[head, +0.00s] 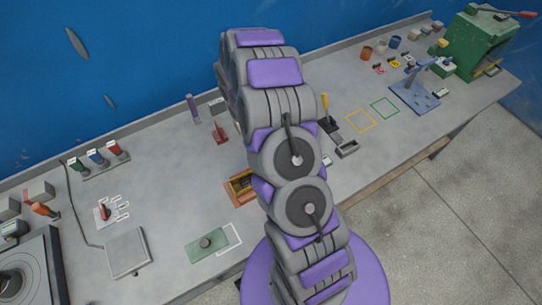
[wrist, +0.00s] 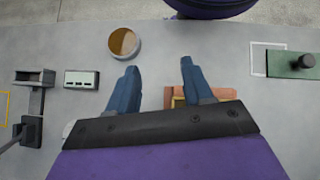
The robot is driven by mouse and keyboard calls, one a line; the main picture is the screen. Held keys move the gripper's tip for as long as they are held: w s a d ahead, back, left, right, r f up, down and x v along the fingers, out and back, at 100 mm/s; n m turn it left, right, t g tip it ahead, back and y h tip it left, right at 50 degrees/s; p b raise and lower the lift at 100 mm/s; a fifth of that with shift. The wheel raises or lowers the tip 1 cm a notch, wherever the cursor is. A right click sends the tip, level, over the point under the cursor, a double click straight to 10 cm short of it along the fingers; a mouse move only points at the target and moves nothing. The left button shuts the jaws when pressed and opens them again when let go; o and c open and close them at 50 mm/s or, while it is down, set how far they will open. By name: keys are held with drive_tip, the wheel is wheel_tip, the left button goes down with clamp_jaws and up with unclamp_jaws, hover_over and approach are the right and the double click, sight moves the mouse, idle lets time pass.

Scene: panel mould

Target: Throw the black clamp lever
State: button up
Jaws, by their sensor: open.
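A black lever unit (head: 328,124) with an upright yellow handle stands on the bench, just right of my arm in the head view. It is the likeliest match for the black clamp lever. In the wrist view a black base with a dark rod (wrist: 31,129) lies at the left edge, joined to or touching a grey bracket; its handle end is cut off. My gripper (wrist: 159,66) is open and empty above the bench, well to the right of that black base. In the head view my arm hides the gripper.
An orange-brown wooden box (wrist: 218,92) lies partly under my gripper. A round cup (wrist: 124,42) and a white-topped block (wrist: 82,79) stand nearby. A green block with a knob (head: 208,243) is on the bench front. A red-based lever (head: 220,133) stands left of my arm.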

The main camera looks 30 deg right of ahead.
drive_tip(key=shift+c, duration=0.2)
drive_tip(key=shift+c, duration=0.7)
drive_tip(key=shift+d, duration=0.1)
drive_tip(key=shift+c, duration=0.9)
drive_tip(key=shift+w+d+r+n+t+b, duration=0.15)
drive_tip(key=shift+w+d+n+t+b, duration=0.35)
drive_tip(key=shift+n+t+b, duration=0.4)
drive_tip(key=shift+c, duration=1.4)
drive_tip(key=d+n+t+b, duration=0.1)
drive_tip(key=n, duration=0.1)
drive_tip(key=w+d+r+n+t+y+b, duration=0.1)
drive_tip(key=n, duration=0.1)
drive_tip(key=w+d+r+n+t+b, duration=0.1)
drive_tip(key=n+t, duration=0.1)
drive_tip(key=shift+w+d+r+b, duration=0.15)
drive_tip(key=shift+w+r+b, duration=0.05)
drive_tip(key=shift+b, duration=0.15)
clamp_jaws()
wheel_tip(320, 180, up, 6)
drive_tip(key=w+d+n+t+b, duration=0.2)
drive_tip(key=d+n+t+b, duration=0.15)
drive_tip(key=n+t, duration=0.4)
drive_tip(key=w+a+f+n+g+b, duration=0.1)
drive_tip(key=w+a+f+b, duration=0.1)
drive_tip(key=w+f, duration=0.4)
drive_tip(key=shift+w+f+n+b, duration=0.3)
drive_tip(key=shift+f+b, duration=0.6)
drive_tip(key=shift+f, duration=1.35)
